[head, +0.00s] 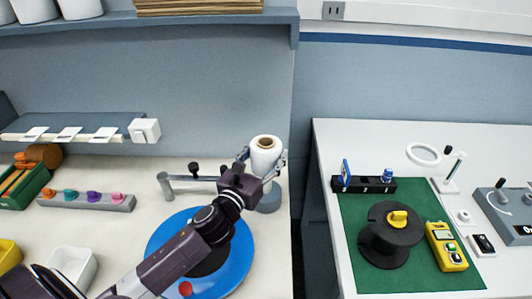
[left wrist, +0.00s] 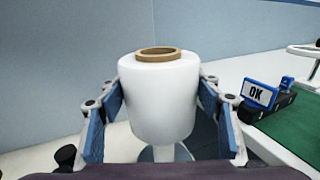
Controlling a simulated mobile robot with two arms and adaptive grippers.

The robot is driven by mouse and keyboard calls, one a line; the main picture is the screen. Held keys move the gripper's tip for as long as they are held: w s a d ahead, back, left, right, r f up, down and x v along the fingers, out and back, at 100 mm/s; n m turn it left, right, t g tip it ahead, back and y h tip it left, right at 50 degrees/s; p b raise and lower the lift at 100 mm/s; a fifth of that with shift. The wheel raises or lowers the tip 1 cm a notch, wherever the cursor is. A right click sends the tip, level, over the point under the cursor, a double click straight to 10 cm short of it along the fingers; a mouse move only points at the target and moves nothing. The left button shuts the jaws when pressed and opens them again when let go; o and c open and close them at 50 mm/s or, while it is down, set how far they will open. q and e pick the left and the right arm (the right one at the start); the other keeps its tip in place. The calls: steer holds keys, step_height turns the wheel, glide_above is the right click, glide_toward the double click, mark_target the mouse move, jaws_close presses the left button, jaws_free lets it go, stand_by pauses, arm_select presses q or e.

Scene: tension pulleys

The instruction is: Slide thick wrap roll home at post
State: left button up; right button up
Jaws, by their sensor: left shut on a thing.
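The thick white wrap roll (head: 265,155) stands upright with a brown core ring at its top. It also shows large in the left wrist view (left wrist: 158,105). My left gripper (head: 262,160) has its blue-padded fingers on either side of the roll and is shut on it. Below the roll in the left wrist view, a pale post (left wrist: 182,152) rises from a round base. In the head view the grey base (head: 269,201) shows just under the roll, partly behind my gripper. How far the post reaches inside the roll is hidden. My right gripper is not in view.
A blue disc (head: 240,262) lies under my left arm. A grey bar fixture (head: 190,181) stands left of the roll. A gap separates this bench from the right table, which holds a green mat (head: 440,283), a black spool (head: 390,240) and a yellow device (head: 446,246).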

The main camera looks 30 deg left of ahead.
arm_select(q)
steer(key=shift+f+b, duration=0.65)
steer(key=shift+f, duration=0.45)
stand_by(0.3)
steer(key=shift+f, duration=0.1)
steer(key=shift+f+b, duration=0.8)
steer(key=shift+f, duration=0.6)
stand_by(0.4)
steer(key=shift+f, duration=0.1)
